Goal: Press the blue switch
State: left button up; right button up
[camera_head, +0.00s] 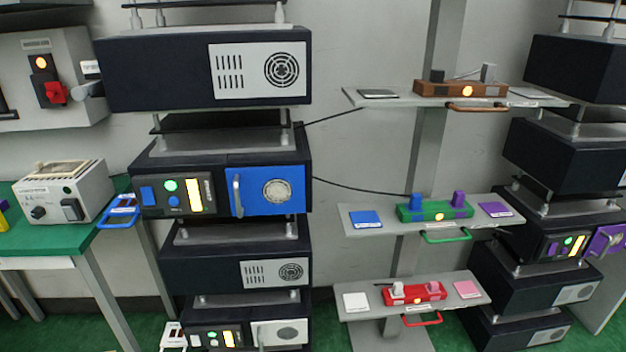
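On the left rack's middle unit, a dark control panel (178,195) carries a blue rectangular switch (148,195) at its left, with a lit green button and a lit yellow display to its right. A small blue knob (174,201) sits below the green light. On the middle shelf at right, a green fixture (435,209) has a blue lever (416,201) and a purple lever (458,199), both upright. I cannot tell which blue part the task names. Neither of my grippers shows in the head view.
A blue door with a handle (237,195) closes the unit beside the panel. A blue handle (118,212) sticks out between the rack and the green table (40,238). Shelves hold a brown fixture (460,89) and a red fixture (414,293). Another rack stands at right.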

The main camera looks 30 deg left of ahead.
aim_at(147, 193)
jog(key=u, duration=1.85)
